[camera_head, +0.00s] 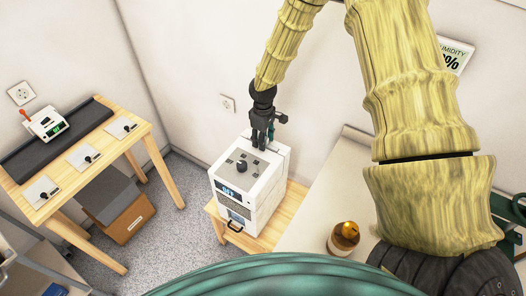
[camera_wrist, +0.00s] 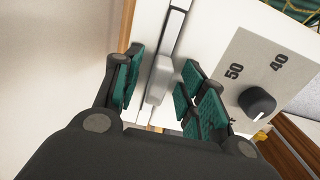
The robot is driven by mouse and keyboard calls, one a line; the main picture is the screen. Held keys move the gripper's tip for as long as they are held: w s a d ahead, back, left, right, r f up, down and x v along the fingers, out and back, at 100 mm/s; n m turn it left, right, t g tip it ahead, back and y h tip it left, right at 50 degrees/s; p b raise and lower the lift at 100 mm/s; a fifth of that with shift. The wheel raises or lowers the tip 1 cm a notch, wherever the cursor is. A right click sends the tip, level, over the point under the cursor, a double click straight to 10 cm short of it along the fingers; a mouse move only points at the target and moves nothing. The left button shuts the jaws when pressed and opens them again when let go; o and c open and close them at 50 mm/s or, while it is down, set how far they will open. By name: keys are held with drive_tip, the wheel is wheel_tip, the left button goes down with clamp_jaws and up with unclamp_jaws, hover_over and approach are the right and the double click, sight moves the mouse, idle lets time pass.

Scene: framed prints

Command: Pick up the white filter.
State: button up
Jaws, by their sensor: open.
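My gripper (camera_head: 264,136) is at the back top edge of a white box-shaped device (camera_head: 262,195) with a dark display and a black knob on its top panel. In the wrist view my gripper (camera_wrist: 161,88) is open, its green-padded fingers on either side of a pale grey-white upright tab (camera_wrist: 160,78). The tab stands at a narrow slot along the device's edge. It looks like part of the white filter, but I cannot tell for certain. The fingers appear apart from it. The rest of that piece is hidden.
The device stands on a small wooden table (camera_head: 213,210) by the wall. A dial panel (camera_wrist: 250,80) marked 40 and 50 lies right of the fingers. A wooden bench (camera_head: 135,135) is at left, with a cardboard box (camera_head: 128,220) below. A pale counter (camera_head: 318,205) is at right.

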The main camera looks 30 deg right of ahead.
drive_tip(key=shift+w+f, duration=0.15)
drive_tip(key=c, duration=0.9)
clamp_jaws()
